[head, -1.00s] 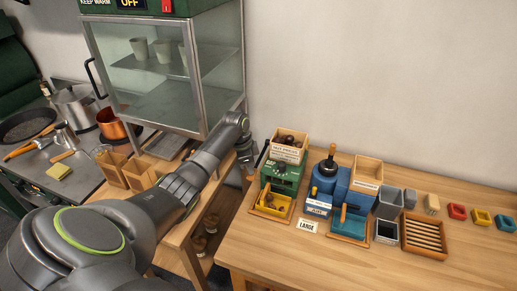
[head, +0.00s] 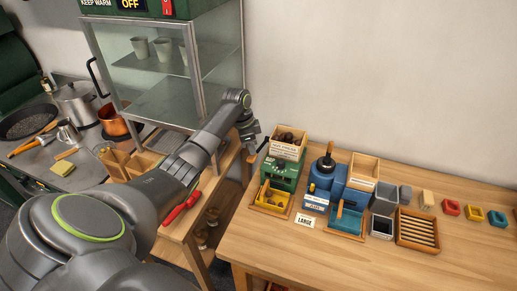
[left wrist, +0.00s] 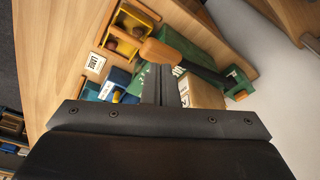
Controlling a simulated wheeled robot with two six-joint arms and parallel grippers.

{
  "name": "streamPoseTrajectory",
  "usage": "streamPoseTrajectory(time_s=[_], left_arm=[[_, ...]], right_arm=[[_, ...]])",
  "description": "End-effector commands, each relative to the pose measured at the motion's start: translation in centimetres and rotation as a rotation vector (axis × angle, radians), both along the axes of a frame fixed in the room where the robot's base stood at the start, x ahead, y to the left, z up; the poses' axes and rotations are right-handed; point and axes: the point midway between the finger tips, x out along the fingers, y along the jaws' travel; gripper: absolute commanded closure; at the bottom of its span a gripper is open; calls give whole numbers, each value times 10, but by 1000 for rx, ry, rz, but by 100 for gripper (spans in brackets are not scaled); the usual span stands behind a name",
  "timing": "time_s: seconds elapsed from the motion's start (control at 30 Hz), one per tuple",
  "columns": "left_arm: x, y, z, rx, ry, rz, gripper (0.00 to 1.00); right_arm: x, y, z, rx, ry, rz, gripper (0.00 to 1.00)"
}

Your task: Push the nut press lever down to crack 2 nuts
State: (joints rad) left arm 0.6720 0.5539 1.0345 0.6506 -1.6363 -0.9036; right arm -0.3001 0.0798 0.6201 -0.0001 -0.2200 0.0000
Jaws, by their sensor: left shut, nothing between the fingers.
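The green nut press (head: 283,174) stands at the left end of the wooden table. A box of dark nuts (head: 290,138) sits on top, and a yellow tray (head: 270,198) with nuts is at its front. Its dark lever (head: 262,145) sticks out at the press's left side. In the left wrist view the lever's wooden handle (left wrist: 160,53) shows at my fingertips; I cannot tell whether they touch. My left gripper (head: 253,143) is shut and empty, left of the press near the lever. It also shows in the left wrist view (left wrist: 161,70). My right gripper is not in view.
A blue machine (head: 328,178) with a black knob stands right of the press, with a wooden box behind. A LARGE card (head: 304,220) lies in front. A glass cabinet (head: 165,75) is close behind my left arm. The table's front is clear.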

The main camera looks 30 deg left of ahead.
Motion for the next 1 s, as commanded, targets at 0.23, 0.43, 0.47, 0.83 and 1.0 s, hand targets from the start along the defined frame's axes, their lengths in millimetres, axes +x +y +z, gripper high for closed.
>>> streamPoseTrajectory(time_s=[0.23,0.43,0.47,0.83,1.0], left_arm=[[0,1,4,1,-1,0,100],[0,1,27,3,-3,0,100],[0,1,30,2,-2,0,100],[0,0,50,1,0,0,100],[0,0,50,1,0,0,100]], right_arm=[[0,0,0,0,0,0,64],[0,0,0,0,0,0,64],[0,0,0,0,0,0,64],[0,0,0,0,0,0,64],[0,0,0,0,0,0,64]])
